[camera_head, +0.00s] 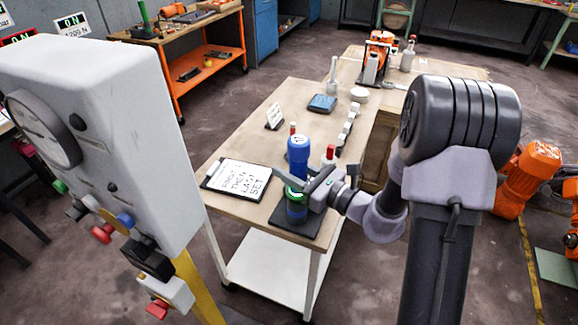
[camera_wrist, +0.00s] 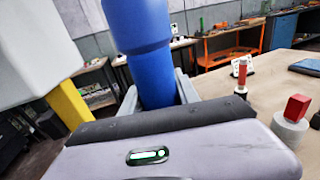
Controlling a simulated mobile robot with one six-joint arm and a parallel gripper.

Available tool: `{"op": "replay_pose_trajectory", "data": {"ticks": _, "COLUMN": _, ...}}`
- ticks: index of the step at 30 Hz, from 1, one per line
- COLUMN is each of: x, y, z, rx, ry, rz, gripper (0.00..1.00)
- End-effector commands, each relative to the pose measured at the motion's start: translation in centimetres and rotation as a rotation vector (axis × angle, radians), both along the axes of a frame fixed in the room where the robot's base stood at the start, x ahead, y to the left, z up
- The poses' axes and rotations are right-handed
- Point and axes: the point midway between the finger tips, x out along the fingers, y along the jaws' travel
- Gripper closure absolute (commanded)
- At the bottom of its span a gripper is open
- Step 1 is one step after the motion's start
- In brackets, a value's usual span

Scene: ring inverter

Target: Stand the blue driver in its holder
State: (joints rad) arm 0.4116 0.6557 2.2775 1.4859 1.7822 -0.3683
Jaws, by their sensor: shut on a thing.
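The blue driver (camera_head: 298,150) stands upright at the front end of the wooden table. In the wrist view the driver (camera_wrist: 147,60) rises between my two fingers, its wide upper part above them. My gripper (camera_head: 306,188) is shut on its lower part, reaching in from the right.
A clipboard with a written sheet (camera_head: 238,179) lies just left of the driver. Red-topped pieces (camera_head: 329,154) stand close behind it, also in the wrist view (camera_wrist: 296,110). A grey panel with a gauge (camera_head: 120,130) stands at the left. The table's front edge is near.

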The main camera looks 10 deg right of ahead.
Motion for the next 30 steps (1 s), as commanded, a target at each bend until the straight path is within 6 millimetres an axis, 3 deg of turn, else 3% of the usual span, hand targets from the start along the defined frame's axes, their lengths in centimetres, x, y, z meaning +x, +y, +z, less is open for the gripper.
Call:
{"op": "replay_pose_trajectory", "data": {"ticks": 3, "x": 0.04, "y": -0.03, "z": -1.22, "rx": 0.0, "ry": -0.002, "rz": -0.001, "gripper": 1.0}}
{"op": "replay_pose_trajectory", "data": {"ticks": 25, "x": 0.04, "y": -0.03, "z": -1.51, "rx": 0.0, "ry": -0.002, "rz": -0.001, "gripper": 1.0}}
{"op": "replay_pose_trajectory", "data": {"ticks": 26, "x": 0.04, "y": -0.03, "z": -1.51, "rx": 0.0, "ry": -0.002, "rz": -0.001, "gripper": 0.61}}
{"op": "replay_pose_trajectory", "data": {"ticks": 30, "x": 0.03, "y": -0.02, "z": -1.49, "rx": 0.0, "ry": -0.002, "rz": -0.001, "gripper": 0.37}}
